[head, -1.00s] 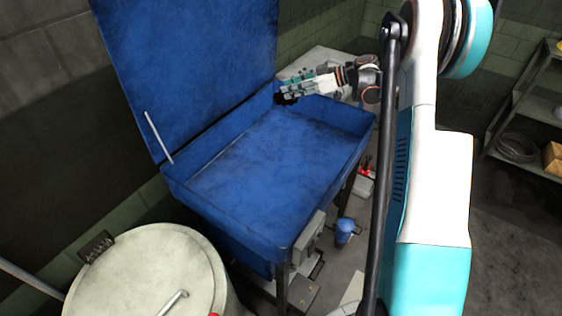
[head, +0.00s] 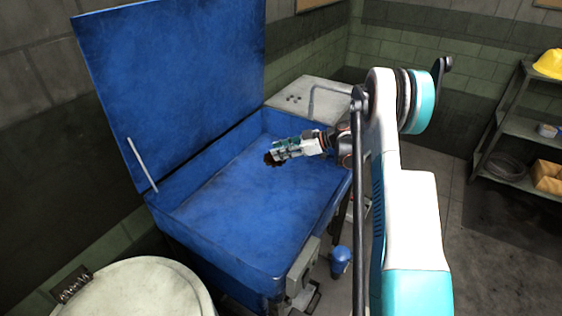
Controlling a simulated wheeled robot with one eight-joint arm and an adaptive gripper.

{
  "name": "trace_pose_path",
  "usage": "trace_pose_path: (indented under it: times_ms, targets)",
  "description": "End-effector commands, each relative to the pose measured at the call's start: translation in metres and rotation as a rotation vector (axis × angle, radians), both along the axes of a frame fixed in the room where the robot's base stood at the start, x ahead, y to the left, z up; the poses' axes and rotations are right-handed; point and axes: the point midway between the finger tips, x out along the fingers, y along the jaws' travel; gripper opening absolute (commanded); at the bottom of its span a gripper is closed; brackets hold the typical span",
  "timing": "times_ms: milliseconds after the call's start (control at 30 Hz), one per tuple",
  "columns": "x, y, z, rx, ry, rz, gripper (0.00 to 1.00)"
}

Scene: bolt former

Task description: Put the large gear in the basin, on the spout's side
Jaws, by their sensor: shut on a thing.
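My gripper (head: 277,155) reaches in from the right over the far part of the blue basin (head: 205,262). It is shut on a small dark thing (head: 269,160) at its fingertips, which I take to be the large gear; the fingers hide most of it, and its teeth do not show. The held thing appears above the basin floor, not resting on it. The basin is an open blue tub with its lid raised, and its floor looks empty. A thin bent grey pipe (head: 311,101), perhaps the spout, stands beyond the basin's far right corner.
The raised blue lid (head: 175,75) stands along the basin's left back edge, with a grey prop rod (head: 141,163). A pale drum (head: 135,290) stands at front left. A pale worktop (head: 300,95) lies behind the basin. Shelves (head: 520,150) stand far right.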

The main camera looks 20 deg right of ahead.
Motion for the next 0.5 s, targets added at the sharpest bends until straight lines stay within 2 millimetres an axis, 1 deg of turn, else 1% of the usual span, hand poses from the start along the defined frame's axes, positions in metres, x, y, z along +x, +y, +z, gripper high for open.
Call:
trace_pose_path:
  times_ms: [300,500]
  targets:
    - [0.0,0.0,-0.038,0.002,-0.001,0.0,0.0]
    - [0.0,0.0,-0.04,0.002,-0.001,0.0,0.0]
